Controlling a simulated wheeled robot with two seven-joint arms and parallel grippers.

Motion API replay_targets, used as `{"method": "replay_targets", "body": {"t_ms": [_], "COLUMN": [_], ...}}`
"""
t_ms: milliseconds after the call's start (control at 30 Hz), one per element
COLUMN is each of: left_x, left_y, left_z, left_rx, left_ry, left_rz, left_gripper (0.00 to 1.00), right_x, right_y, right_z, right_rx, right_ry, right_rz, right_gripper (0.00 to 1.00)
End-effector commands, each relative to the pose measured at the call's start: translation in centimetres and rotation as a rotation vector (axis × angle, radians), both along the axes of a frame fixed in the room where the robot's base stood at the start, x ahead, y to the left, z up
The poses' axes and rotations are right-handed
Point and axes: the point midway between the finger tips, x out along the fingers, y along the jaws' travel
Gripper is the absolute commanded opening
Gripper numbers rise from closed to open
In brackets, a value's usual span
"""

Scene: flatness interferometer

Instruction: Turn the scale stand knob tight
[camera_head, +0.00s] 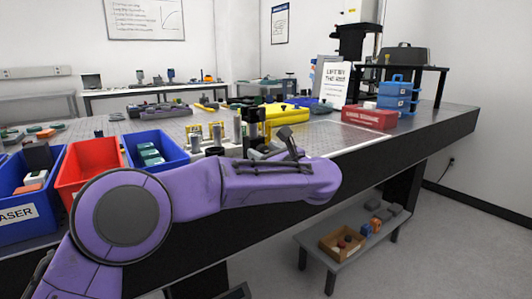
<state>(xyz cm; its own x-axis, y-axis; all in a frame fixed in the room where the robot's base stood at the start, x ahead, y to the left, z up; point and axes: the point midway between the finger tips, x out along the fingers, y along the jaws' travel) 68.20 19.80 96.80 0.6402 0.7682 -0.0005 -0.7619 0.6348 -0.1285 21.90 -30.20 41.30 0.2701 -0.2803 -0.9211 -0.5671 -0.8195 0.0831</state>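My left arm, purple, comes in from the lower left and reaches across the front edge of the optical table. Its dark gripper (284,146) is at the table's front edge, small and partly hidden by my own arm. I cannot make out its fingertips or anything between them. A dark upright stand (252,119) with grey posts beside it stands just left of the gripper. I cannot tell for sure that it is the scale stand, and its knob is too small or hidden to pick out. My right gripper is not in view.
Blue (168,138) and red (82,158) bins stand at the left front. A yellow piece (280,113) lies behind the stand. A red box (369,118), a white sign (334,80) and blue cases (396,93) are at the right. The table's right front is clear.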

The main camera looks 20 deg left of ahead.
Motion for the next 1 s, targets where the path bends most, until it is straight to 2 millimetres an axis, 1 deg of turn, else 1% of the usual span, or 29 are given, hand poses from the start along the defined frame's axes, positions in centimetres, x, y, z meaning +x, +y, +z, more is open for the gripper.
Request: {"method": "replay_targets", "body": {"t_ms": [33,67,100,133,167,367,567,767,1000], "left_x": [0.0,0.0,0.0,0.0,0.0,0.0,0.0,0.0,0.0], "left_y": [0.0,0.0,0.0,0.0,0.0,-0.1,-0.1,-0.1,-0.1], "left_z": [0.0,0.0,0.0,0.0,0.0,0.0,0.2,0.3,0.4], "left_rx": [0.0,0.0,0.0,0.0,0.0,0.005,0.04,0.12,0.257], "left_ry": [0.0,0.0,0.0,0.0,0.0,0.005,0.049,0.151,0.326], "left_rz": [0.0,0.0,0.0,0.0,0.0,-0.001,-0.001,-0.002,-0.002], "left_gripper": [0.43,0.33,0.2,0.1,0.03,0.03,0.03,0.03,0.03], "right_x": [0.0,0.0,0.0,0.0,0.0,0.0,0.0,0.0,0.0], "right_y": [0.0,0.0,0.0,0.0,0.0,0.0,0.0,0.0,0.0], "right_z": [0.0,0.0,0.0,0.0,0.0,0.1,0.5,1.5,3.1], "right_rx": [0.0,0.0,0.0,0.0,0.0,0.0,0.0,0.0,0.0], "right_ry": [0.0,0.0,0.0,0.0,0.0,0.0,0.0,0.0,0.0], "right_rz": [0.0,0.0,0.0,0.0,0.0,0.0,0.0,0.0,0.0], "right_gripper": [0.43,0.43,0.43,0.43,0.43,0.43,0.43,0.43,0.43]}}
